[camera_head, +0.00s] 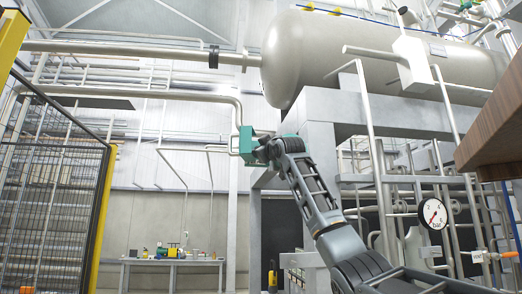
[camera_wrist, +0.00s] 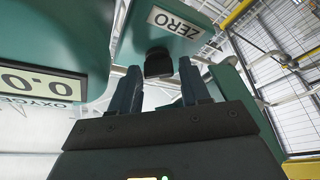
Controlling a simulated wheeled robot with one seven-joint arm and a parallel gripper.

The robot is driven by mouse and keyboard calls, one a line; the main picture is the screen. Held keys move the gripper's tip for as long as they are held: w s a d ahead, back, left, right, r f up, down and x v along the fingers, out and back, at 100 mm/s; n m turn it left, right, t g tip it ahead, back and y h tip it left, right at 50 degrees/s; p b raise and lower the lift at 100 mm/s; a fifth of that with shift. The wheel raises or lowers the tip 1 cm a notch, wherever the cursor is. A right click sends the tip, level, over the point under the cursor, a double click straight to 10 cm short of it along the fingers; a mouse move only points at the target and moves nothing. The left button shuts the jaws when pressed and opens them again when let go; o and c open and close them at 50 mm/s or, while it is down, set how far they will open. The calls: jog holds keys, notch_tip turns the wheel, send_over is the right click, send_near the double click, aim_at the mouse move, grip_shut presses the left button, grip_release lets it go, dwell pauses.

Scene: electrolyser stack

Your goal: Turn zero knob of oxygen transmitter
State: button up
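The oxygen transmitter is a teal housing (camera_head: 245,143) on pipework in the head view. In the wrist view its display (camera_wrist: 40,82) reads 0.0 upside down, above partly visible "OXYGE" lettering. The zero knob (camera_wrist: 158,64) is small and black, below an upside-down ZERO label (camera_wrist: 180,22) on a teal panel. My gripper (camera_wrist: 160,69) is open, with one finger to each side of the knob in the picture. The fingertips appear close to the knob; I cannot tell whether they touch it. In the head view my gripper (camera_head: 260,150) is at the housing, its fingers too small to make out.
A pipe (camera_head: 150,94) runs left from the transmitter. A large tank (camera_head: 370,58) and grey frame (camera_head: 322,150) stand to the right, with a pressure gauge (camera_head: 432,213) lower down. A mesh fence (camera_head: 50,190) is at left. A workbench (camera_head: 172,262) stands far back.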

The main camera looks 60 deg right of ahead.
jog(key=shift+o, duration=1.2)
jog(key=shift+s, duration=0.1)
jog(key=b+v, duration=0.3)
jog(key=v, duration=0.4)
jog(key=shift+s+a, duration=0.2)
jog(key=shift+a, duration=0.05)
jog(key=shift+f, duration=0.1)
